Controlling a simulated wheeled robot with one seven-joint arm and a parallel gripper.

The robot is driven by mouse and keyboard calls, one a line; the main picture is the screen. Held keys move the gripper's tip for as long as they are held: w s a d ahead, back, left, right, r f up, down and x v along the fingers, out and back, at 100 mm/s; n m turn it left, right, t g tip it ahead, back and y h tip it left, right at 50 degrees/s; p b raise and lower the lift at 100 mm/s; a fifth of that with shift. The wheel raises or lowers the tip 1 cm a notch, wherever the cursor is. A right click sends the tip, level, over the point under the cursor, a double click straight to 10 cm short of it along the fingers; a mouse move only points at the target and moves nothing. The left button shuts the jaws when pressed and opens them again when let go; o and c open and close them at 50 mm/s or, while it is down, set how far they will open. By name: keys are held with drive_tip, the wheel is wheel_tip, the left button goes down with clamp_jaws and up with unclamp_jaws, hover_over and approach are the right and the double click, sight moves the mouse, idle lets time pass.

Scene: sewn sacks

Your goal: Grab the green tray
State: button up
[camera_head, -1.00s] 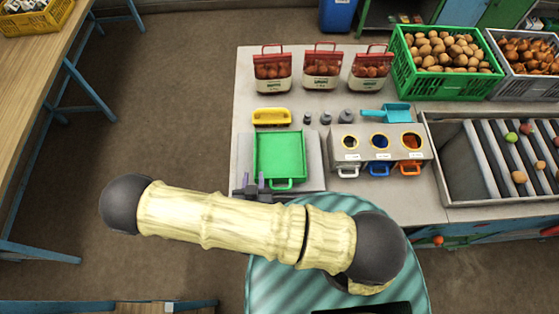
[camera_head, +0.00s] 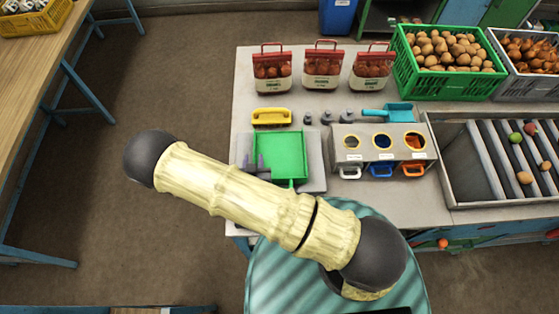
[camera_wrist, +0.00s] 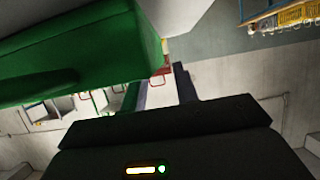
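The green tray (camera_head: 285,152) lies on a grey flat platform near the left end of the table, with its looped handle toward me. It fills the upper left of the wrist view (camera_wrist: 80,62), close to the camera. My gripper (camera_head: 254,162) is at the tray's left edge in the head view, with one finger overlapping the tray and one left of it. In the wrist view my gripper (camera_wrist: 163,92) has its two fingers apart with a gap between them. I cannot tell whether a finger touches the tray. My arm hides part of the platform's front.
A yellow-handled item (camera_head: 271,117) and small dark weights (camera_head: 326,118) lie behind the tray. A three-hole box (camera_head: 345,157) with coloured handles stands to the right. A blue scoop (camera_head: 398,112), red-topped sacks (camera_head: 322,68) and a green potato crate (camera_head: 420,75) are farther back.

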sight(254, 153)
drive_tip(key=b+x, duration=0.1)
drive_tip(key=x, duration=0.2)
drive_tip(key=shift+w+f, duration=0.1)
drive_tip(key=shift+w, duration=0.25)
drive_tip(key=shift+s, duration=0.1)
drive_tip(key=shift+c, duration=0.4)
clamp_jaws()
